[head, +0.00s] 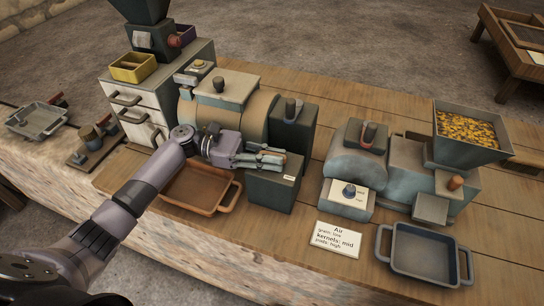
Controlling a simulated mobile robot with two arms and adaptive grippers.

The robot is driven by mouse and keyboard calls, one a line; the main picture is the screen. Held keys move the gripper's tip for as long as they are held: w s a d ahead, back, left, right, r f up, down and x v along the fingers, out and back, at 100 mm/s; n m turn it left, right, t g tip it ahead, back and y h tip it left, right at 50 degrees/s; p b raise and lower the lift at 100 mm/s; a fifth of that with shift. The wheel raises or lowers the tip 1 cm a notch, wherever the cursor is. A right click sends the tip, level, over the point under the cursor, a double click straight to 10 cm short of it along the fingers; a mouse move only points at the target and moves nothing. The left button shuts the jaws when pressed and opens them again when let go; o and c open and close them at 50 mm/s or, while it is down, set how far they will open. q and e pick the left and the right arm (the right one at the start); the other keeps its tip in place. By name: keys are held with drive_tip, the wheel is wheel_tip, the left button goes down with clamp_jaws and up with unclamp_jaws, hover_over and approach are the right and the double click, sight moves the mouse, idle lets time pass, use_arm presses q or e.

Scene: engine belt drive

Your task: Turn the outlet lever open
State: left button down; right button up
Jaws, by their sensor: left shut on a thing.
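My left gripper (272,158) reaches in from the left over the brown tray. Its fingers are shut at the front of the barrel-shaped machine (258,112), just above a dark green box (274,190). What they hold is mostly hidden by the fingers; by its place at the machine's outlet it appears to be the outlet lever. How far the lever is turned cannot be told. The brown tray (187,203) is below my arm and looks empty where visible. My right gripper is not in view.
A second machine with a hopper of yellow kernels (466,129) stands at the right. A blue-grey tray (425,257) and a printed card (337,238) lie before it. A drawer cabinet (133,103) stands at the left. Another grey tray (36,120) sits at the far left.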

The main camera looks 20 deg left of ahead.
use_arm(q)
drive_tip(key=shift+r, duration=0.2)
drive_tip(key=c, duration=1.5)
unclamp_jaws()
drive_tip(key=shift+f, duration=0.1)
drive_tip(key=a, duration=0.8)
drive_tip(key=s+a, duration=0.1)
drive_tip(key=a, duration=0.3)
